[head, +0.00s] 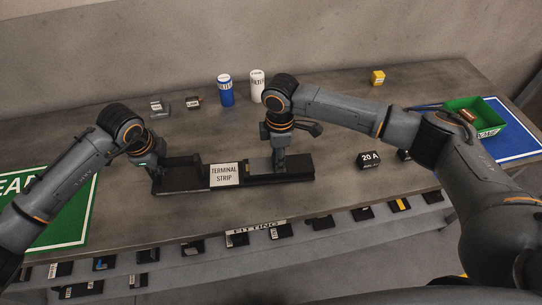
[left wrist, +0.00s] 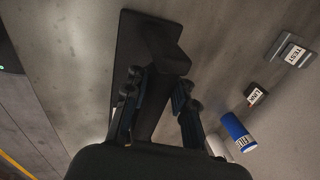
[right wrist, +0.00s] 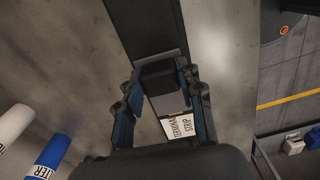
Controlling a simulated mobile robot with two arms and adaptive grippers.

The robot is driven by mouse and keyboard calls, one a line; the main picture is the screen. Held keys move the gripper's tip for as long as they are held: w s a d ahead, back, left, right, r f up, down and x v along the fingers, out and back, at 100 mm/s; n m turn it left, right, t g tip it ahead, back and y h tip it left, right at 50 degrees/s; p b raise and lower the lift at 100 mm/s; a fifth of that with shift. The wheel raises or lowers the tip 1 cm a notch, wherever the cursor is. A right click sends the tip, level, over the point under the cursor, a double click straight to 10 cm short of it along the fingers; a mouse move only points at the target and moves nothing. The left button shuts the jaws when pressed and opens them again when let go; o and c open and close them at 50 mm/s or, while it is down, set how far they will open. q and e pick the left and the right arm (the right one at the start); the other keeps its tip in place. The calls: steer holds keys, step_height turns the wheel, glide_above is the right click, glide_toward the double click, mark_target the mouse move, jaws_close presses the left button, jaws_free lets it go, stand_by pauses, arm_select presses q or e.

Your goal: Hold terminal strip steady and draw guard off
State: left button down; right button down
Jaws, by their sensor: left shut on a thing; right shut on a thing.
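The terminal strip (head: 200,184) is a long black base lying flat on the bench, with a white label (head: 224,174) reading TERMINAL STRIP near its middle. My left gripper (head: 158,168) is shut on the raised black bar at the strip's left end; the bar (left wrist: 163,50) shows between its fingers in the left wrist view. My right gripper (head: 279,165) is shut on a black block (right wrist: 160,78), which seems to be the guard's grip, right of the label. The dark grey guard (head: 258,166) appears to lie on the strip; its exact edges are hard to tell.
Blue (head: 226,91) and white (head: 257,86) filter cans stand behind the strip. A black 20 A block (head: 369,159) lies to the right. A green bin (head: 478,116) is at the far right, a green mat (head: 68,226) at left. Labelled fittings line the front ledge.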

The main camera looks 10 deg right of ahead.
mark_target(307, 162)
steer(key=d, duration=0.8)
steer(key=shift+s+d, duration=0.2)
steer(key=shift+s, duration=0.1)
steer(key=c, duration=0.8)
jaws_free()
steer(key=shift+c, duration=0.2)
steer(key=shift+a, duration=0.15)
steer(key=shift+r, duration=0.2)
step_height(307, 162, up, 12)
steer(key=shift+f, duration=0.15)
